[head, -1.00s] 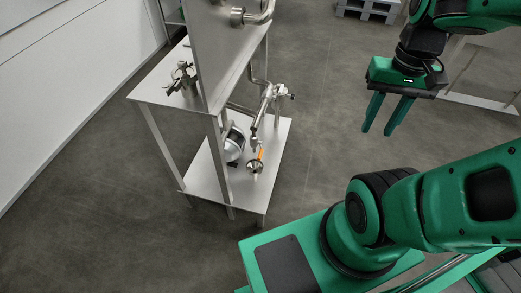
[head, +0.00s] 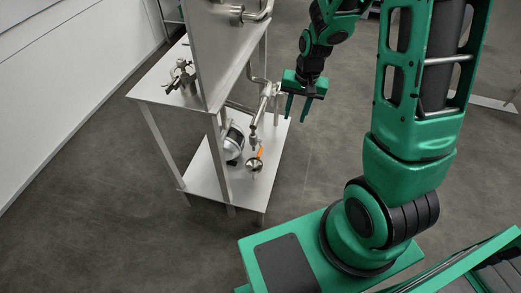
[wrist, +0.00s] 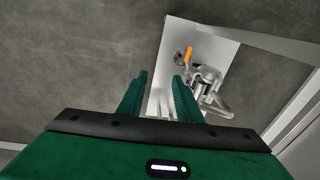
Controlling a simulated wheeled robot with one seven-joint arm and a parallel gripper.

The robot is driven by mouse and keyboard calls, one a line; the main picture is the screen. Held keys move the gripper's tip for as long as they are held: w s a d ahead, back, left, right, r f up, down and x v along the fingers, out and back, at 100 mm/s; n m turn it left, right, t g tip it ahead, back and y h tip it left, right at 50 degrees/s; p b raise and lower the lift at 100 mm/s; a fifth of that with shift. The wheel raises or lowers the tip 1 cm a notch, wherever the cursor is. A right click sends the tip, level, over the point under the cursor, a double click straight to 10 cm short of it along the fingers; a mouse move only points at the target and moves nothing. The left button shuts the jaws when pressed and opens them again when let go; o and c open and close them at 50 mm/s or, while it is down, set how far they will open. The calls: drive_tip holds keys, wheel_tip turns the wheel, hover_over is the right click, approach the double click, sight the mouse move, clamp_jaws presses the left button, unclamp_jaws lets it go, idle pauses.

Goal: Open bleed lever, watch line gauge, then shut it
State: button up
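The bleed lever (head: 260,153) is a small orange handle low on the steel stand, above a small round metal fitting (head: 255,164). The lever also shows in the wrist view (wrist: 188,56), beyond my fingertips. A silver pipe (head: 264,103) rises above it. A round, silver and dark body (head: 233,142), possibly the line gauge, sits left of the lever; its face cannot be read. My gripper (head: 296,108) is open and empty, above and to the right of the lever, apart from it. In the wrist view my fingers (wrist: 160,92) are spread with nothing between them.
The steel stand has a lower shelf (head: 205,182), an upper shelf (head: 150,92) with a metal clamp fitting (head: 181,78), and an upright panel (head: 222,45). A white wall (head: 60,90) is at the left. The grey floor (head: 330,150) right of the stand is clear.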

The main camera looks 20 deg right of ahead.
drive_tip(key=y, duration=0.1)
approach(260, 152)
drive_tip(key=shift+m, duration=0.4)
drive_tip(key=shift+w+a+f, duration=0.1)
drive_tip(key=shift+a+f, duration=0.1)
drive_tip(key=shift+f, duration=1.1)
drive_tip(key=shift+w+a+f, duration=0.1)
drive_tip(key=shift+a+f, duration=0.1)
drive_tip(key=shift+f, duration=1.1)
drive_tip(key=shift+w+a+f, duration=0.1)
drive_tip(key=shift+a+f, duration=0.1)
drive_tip(key=shift+f, duration=1.15)
drive_tip(key=shift+c, duration=0.6)
clamp_jaws()
